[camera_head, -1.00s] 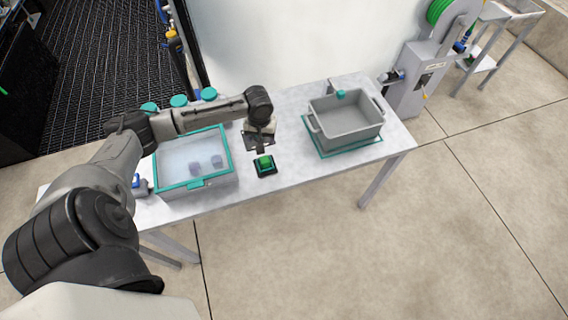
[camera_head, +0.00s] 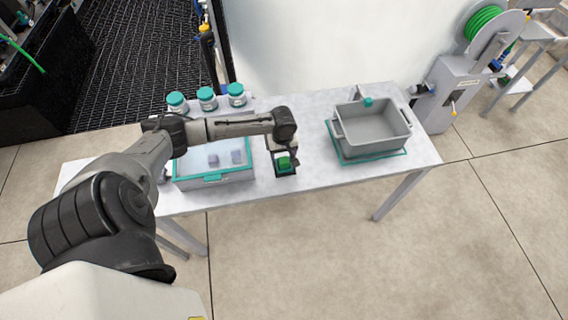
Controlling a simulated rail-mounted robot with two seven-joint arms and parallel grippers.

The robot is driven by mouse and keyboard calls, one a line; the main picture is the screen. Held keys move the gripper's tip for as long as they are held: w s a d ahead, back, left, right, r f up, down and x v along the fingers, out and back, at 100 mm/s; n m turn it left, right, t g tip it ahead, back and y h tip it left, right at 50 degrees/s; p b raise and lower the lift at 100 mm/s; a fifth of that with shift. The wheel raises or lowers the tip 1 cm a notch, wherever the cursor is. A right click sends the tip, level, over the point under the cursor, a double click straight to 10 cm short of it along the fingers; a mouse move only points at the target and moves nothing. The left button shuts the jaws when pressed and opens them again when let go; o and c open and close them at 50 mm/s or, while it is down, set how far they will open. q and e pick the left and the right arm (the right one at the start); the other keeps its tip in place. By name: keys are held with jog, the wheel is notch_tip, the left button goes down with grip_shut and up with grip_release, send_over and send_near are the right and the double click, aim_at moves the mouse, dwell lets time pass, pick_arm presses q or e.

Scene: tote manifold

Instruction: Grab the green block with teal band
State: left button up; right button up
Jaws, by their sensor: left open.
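The green block (camera_head: 284,163) sits on a small dark base (camera_head: 286,171) near the front edge of the table, between the teal-rimmed bin and the grey tote. Its teal band is too small to make out. My left gripper (camera_head: 284,153) points down right over the block, with its jaws open. The wrist hides part of the block's far side, and I cannot tell whether the fingers touch it. My right gripper is not in view.
A teal-rimmed clear-topped bin (camera_head: 213,179) with small blocks inside is left of the block. A grey tote (camera_head: 372,143) stands on a teal-edged mat (camera_head: 402,153) at the right. Several teal-lidded jars (camera_head: 207,98) line the back. Free white table (camera_head: 315,172) lies between.

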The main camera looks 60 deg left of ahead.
aim_at(284, 160)
pick_arm(q)
jog(key=shift+w+d+f+b, duration=0.1)
jog(key=shift+f+b, duration=0.25)
jog(key=shift+f, duration=1.05)
jog(key=shift+w+d+f+b, duration=0.1)
jog(key=shift+f+b, duration=0.25)
jog(key=shift+f, duration=1)
jog(key=shift+c, duration=0.4)
jog(key=c, duration=0.9)
